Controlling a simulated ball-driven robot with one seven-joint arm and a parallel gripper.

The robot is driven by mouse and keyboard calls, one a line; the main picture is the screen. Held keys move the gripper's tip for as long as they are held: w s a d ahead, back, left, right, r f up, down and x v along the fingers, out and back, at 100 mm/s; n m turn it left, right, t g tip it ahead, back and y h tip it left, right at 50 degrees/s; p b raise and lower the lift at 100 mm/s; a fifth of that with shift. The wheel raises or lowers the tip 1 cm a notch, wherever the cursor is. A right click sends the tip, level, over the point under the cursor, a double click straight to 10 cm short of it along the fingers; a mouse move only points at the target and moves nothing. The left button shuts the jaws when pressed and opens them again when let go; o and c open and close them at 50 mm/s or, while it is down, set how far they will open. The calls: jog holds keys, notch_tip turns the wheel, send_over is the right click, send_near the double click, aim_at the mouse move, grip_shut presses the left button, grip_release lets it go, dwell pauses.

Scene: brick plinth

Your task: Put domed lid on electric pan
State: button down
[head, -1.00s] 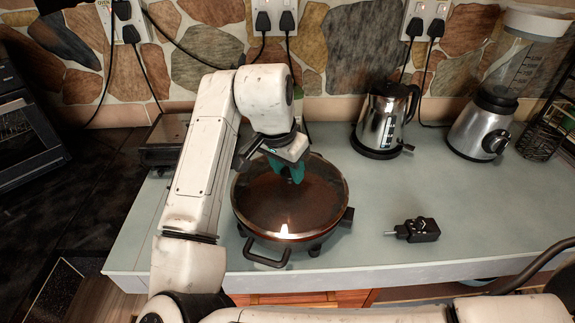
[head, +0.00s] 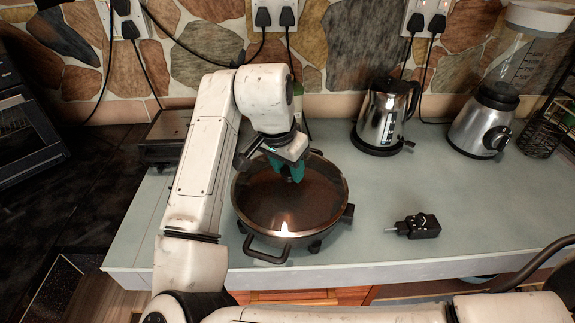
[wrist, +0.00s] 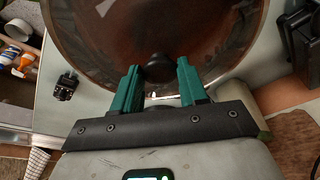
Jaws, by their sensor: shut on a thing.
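The electric pan (head: 267,249) is a dark round pan with side handles on the worktop. The domed lid (head: 268,212), clear glass with a metal rim, lies over the pan's mouth and looks level. Whether its rim touches the pan all round I cannot tell. In the wrist view the lid (wrist: 205,45) fills the top, with its dark knob (wrist: 158,68) between the teal fingers. My gripper (head: 291,174) is above the lid, shut on the knob; its fingertips also show in the wrist view (wrist: 160,78). In the head view the gripper hides the knob.
A black plug-like control (head: 418,226) lies right of the pan. A steel kettle (head: 383,117) and a blender (head: 489,125) stand at the back right. A dark appliance (head: 166,135) is behind my arm. The worktop (head: 475,215) is clear at front right.

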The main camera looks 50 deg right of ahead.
jog(key=shift+f, duration=0.2)
jog(key=c, duration=0.5)
grip_release()
jog(key=b+v, duration=0.1)
jog(key=v, duration=0.9)
jog(key=shift+a+r, duration=0.15)
jog(key=shift+r, duration=0.2)
